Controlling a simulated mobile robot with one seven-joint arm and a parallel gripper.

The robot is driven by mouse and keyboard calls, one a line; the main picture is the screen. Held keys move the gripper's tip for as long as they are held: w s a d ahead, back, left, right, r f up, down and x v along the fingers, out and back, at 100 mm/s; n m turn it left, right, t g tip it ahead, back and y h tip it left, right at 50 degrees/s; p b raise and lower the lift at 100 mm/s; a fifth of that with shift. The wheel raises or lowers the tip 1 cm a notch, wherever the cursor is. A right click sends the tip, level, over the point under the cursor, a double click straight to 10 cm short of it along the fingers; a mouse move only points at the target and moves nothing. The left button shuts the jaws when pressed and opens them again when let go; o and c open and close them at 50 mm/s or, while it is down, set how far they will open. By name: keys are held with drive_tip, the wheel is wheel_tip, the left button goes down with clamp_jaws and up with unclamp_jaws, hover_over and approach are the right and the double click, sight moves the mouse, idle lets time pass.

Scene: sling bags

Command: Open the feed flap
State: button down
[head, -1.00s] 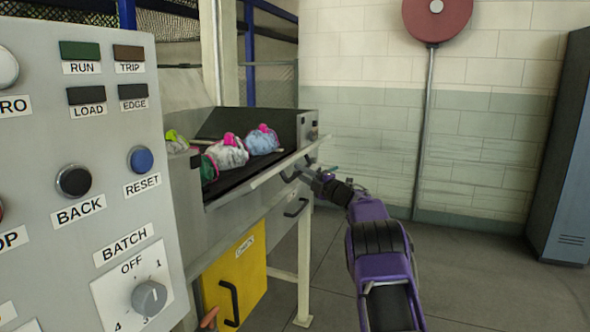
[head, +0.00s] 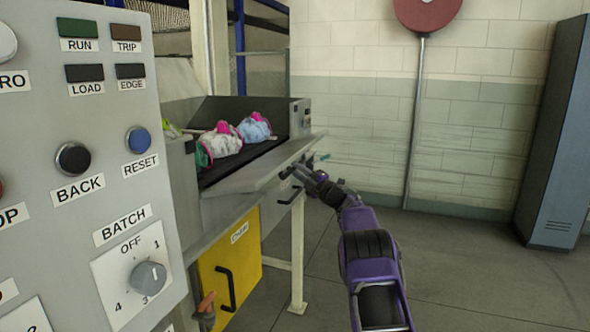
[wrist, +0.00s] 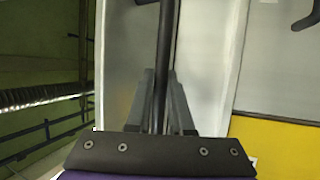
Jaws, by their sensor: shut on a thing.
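The feed flap (head: 262,172) is the pale grey panel along the front of the loading trough, in the head view. It leans outward at a slant, its face partly showing. My gripper (head: 300,174) is at the flap's right end, beneath its outer edge. In the wrist view, my gripper (wrist: 160,88) is shut around a black bar handle (wrist: 166,35), with one finger on each side. The flap's pale panel (wrist: 206,60) lies behind the handle. In the head view the grip itself is small and partly hidden by my wrist.
Several cloth bags (head: 222,143) lie on the dark belt behind the flap. A yellow door (head: 229,262) with a black handle is below. A control panel (head: 75,215) stands close on the left. The floor (head: 450,275) to the right is clear up to a blue locker (head: 556,140).

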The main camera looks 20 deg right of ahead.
drive_tip(key=c, duration=0.8)
unclamp_jaws()
drive_tip(key=shift+w+a, duration=0.1)
drive_tip(key=shift+a, duration=0.05)
drive_tip(key=v, duration=1.7)
drive_tip(key=shift+d, duration=0.25)
